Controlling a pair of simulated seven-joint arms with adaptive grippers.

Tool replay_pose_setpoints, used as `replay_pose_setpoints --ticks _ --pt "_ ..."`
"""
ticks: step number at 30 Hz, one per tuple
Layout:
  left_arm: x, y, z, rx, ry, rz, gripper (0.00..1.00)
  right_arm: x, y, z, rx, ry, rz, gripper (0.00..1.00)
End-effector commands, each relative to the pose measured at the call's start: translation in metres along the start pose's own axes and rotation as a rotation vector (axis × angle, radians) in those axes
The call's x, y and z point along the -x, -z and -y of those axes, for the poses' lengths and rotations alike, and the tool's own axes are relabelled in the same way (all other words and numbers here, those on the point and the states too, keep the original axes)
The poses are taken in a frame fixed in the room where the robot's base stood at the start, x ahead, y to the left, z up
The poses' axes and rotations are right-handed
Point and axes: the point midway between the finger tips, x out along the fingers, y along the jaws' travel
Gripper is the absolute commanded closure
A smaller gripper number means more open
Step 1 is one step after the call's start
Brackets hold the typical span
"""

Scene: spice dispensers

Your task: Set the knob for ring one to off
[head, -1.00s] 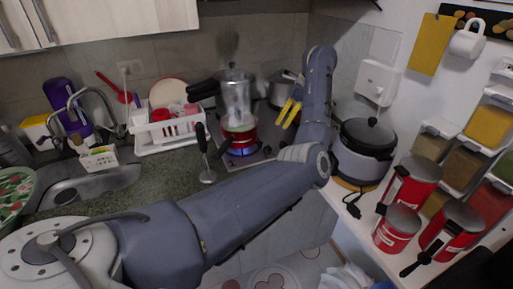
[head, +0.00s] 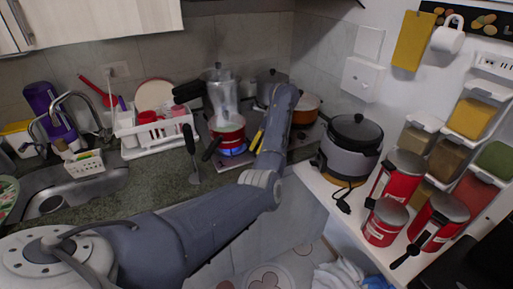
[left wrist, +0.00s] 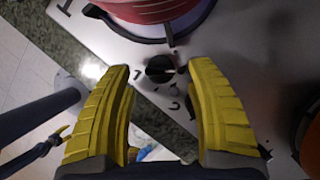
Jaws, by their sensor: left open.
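The dark round knob (left wrist: 160,69) sits on the grey stove panel (left wrist: 226,30), with a pale mark pointing right and small dark markings around it. My left gripper (left wrist: 160,74) is open, its yellow fingers on either side of the knob with gaps visible; their height above the panel is unclear. In the head view my left gripper (head: 257,141) is beside the lit burner, and its arm hides much of the stove front. A blue flame (head: 233,151) burns under the red pot (head: 228,127).
The red pot's base (left wrist: 155,10) shows close beyond the knob in the wrist view. An orange pot (head: 306,107) stands right of my arm. A grey cooker (head: 348,160) is at right.

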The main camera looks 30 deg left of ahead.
Motion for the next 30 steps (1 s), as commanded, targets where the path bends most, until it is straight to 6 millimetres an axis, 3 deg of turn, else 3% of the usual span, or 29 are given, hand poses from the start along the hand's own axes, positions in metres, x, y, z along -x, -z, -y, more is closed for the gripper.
replay_pose_setpoints --ticks 9,21,30 --pt "-0.024 0.0 0.0 0.0 -0.001 0.0 0.44 0.0 0.002 0.002 -0.001 0.002 -0.002 0.44" --pt "-0.026 0.0 0.0 0.0 0.0 0.0 0.43 0.0 0.004 0.006 -0.004 0.006 -0.004 0.44" --pt "-0.026 0.0 0.0 0.0 0.0 0.0 0.78 0.0 0.003 0.004 -0.003 0.004 -0.004 0.44"
